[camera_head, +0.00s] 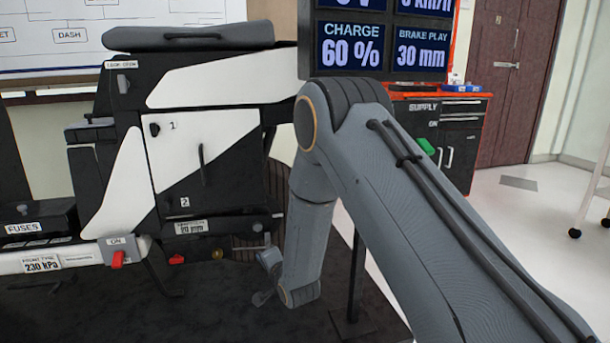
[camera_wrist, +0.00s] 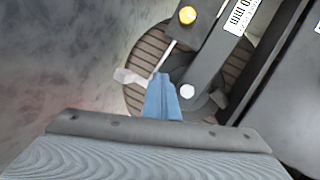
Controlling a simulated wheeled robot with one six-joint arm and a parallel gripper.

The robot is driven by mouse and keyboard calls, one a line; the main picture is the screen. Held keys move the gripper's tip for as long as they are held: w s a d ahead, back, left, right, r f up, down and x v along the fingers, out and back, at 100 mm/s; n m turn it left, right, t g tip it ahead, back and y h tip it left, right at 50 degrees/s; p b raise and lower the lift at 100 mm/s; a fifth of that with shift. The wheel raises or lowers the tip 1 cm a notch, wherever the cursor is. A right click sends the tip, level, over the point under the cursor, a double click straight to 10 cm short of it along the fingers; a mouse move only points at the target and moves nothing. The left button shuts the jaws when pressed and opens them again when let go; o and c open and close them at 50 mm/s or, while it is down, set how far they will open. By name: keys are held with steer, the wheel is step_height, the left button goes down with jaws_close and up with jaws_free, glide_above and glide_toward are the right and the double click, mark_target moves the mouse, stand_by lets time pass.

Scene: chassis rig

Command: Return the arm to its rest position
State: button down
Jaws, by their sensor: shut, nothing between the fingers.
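My arm reaches in from the right of the head view and bends down at its elbow beside the chassis rig (camera_head: 205,150). My gripper (camera_wrist: 163,82) shows in the wrist view as blue fingers closed together, with nothing between them. Its tip is close to a thin rod with a pale end (camera_wrist: 130,76) and a bracket with a white hex bolt (camera_wrist: 187,91); I cannot tell whether it touches them. In the head view my wrist and gripper hang low, near the rig's lower front, and the fingertips are hard to make out.
A yellow knob (camera_wrist: 187,15) and a ribbed round disc (camera_wrist: 150,45) lie close ahead of the gripper. A red switch (camera_head: 118,258) is at lower left. A display (camera_head: 380,45) stands behind my arm, and a supply cabinet (camera_head: 455,140) is behind. Open floor (camera_head: 520,205) lies right.

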steer(key=s+r+n+g+h, duration=0.3)
steer(key=s+r+n+g, duration=0.35)
steer(key=s+r, duration=0.9)
steer(key=s+d+r+n+g+h+p, duration=0.1)
steer(key=s+d+r+n+g, duration=0.2)
steer(key=s, duration=0.8)
steer(key=s+d+r+n+g, duration=0.1)
steer(key=s+d+r+n, duration=0.3)
steer(key=s, duration=0.7)
steer(key=s+d+n+g+h+p, duration=0.1)
steer(key=s+d+n+g, duration=0.3)
steer(key=s, duration=0.7)
steer(key=d+r+m+t+h+p, duration=0.1)
steer(key=d+r+m+p, duration=0.3)
steer(key=d+r+p, duration=0.6)
steer(key=d+r+m+t+p, duration=0.1)
steer(key=d+r+m+p, duration=0.3)
steer(key=d+r+p, duration=0.7)
step_height(320, 180, up, 8)
steer(key=p, duration=1.6)
steer(key=shift+w+f+h+p, duration=0.2)
steer(key=shift+f+h+p, duration=0.05)
steer(key=shift+h+p, duration=0.15)
